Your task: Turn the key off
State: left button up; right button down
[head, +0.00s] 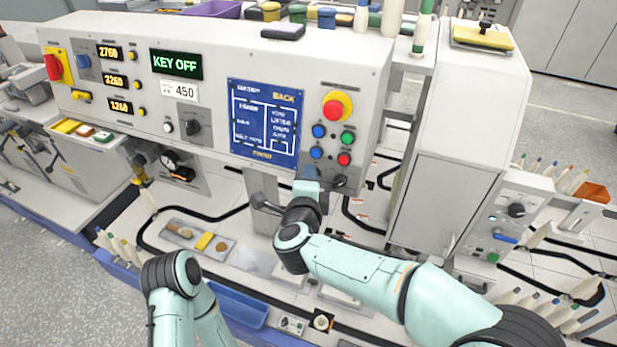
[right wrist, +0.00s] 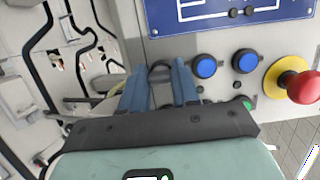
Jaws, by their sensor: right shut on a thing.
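The sign on the panel (head: 230,60) reads KEY OFF (head: 176,64) in green letters. My right gripper (head: 309,173) is at the panel's lower edge, below the blue buttons. In the right wrist view, its two blue fingers (right wrist: 160,84) are shut on a small dark part, which looks like the key (right wrist: 160,72). The fingers hide most of it, so its angle cannot be told. In the head view the key is hidden behind my gripper. My left arm shows at the bottom, but its gripper is not in view.
A red emergency button on a yellow base (head: 337,106) sits above blue, green and red buttons, close to my gripper. A blue screen (head: 264,123) is to their left. A dark knob (head: 339,181) is just right of my gripper. Dark tracks and small trays lie below.

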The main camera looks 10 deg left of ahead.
jog(key=c, duration=0.8)
grip_release()
jog(key=shift+c, duration=0.2)
pick_arm(q)
jog(key=shift+s+f+b, duration=0.4)
jog(key=shift+f+b, duration=0.2)
jog(key=shift+f, duration=0.1)
jog(key=shift+s+f+b, duration=0.4)
jog(key=shift+f+b, duration=0.15)
jog(key=shift+f, duration=0.1)
pick_arm(e)
jog(key=v, duration=1.3)
jog(key=shift+s, duration=0.2)
